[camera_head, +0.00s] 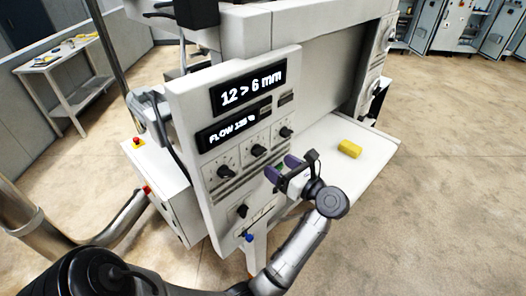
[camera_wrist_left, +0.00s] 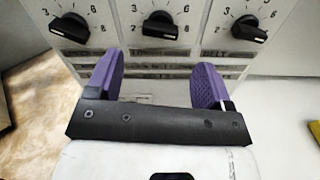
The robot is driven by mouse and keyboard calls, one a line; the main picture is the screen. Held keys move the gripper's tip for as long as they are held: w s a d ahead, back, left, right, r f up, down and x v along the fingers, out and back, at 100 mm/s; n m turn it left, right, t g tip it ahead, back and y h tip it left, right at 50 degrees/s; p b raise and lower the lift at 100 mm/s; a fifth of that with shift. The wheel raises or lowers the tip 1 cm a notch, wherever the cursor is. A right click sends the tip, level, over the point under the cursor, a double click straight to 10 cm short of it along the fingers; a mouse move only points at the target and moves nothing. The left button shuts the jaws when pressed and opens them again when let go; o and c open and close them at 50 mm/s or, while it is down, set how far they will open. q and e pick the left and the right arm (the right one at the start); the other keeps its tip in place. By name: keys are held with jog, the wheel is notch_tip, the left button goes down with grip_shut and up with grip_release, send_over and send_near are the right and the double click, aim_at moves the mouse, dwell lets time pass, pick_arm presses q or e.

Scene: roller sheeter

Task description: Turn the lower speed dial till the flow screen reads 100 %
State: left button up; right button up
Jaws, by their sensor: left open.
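The white control panel has a flow screen (camera_head: 229,129) that seems to read FLOW 125 %, though its digits are blurred. Below it is a row of three black dials: a left dial (camera_head: 223,172), a middle dial (camera_head: 258,151) and a right dial (camera_head: 285,132). A single black knob (camera_head: 242,211) sits lower down. I cannot read which one is the lower speed dial. My left gripper (camera_head: 281,168) has purple fingers, open and empty, in front of the panel below the row. In the left wrist view its fingertips (camera_wrist_left: 152,72) are apart, below the middle dial (camera_wrist_left: 160,25). My right gripper is out of view.
An upper screen (camera_head: 248,91) reads 12 > 6 mm. A red button (camera_head: 137,142) is on the left box. A side table (camera_head: 60,53) stands far left. Open floor lies at right.

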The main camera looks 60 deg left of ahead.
aim_at(262, 154)
pick_arm(q)
jog(key=shift+p+x, duration=0.75)
jog(key=shift+x, duration=2.8)
jog(key=shift+f, duration=0.1)
jog(key=c, duration=0.9)
jog(key=shift+n+b, duration=4)
jog(key=shift+b, duration=5.6)
